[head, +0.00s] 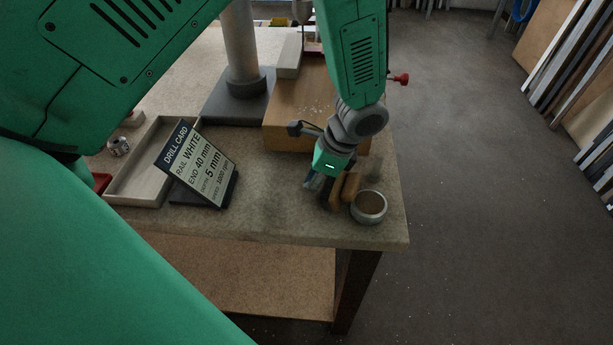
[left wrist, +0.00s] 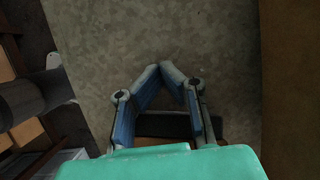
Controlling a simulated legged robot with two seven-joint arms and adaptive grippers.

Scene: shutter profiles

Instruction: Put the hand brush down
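The hand brush (head: 350,187) has a wooden body and greyish bristles that look blurred. It is at the right end of the workbench (head: 270,224), close to the bench top; I cannot tell whether it touches it. My left gripper (head: 314,186) is at its left side, low over the bench, and partly hides it. In the left wrist view the fingers (left wrist: 161,68) lean together with their tips nearly meeting. A brown and dark part of the brush (left wrist: 165,142) shows between them near the palm. My right gripper is not in view.
A round metal cup (head: 369,207) stands close to the brush, near the bench's right corner. A drill card on a stand (head: 199,165) and a pale tray (head: 148,170) are to the left. A wooden block (head: 285,125) and the drill stand's column (head: 240,45) are behind.

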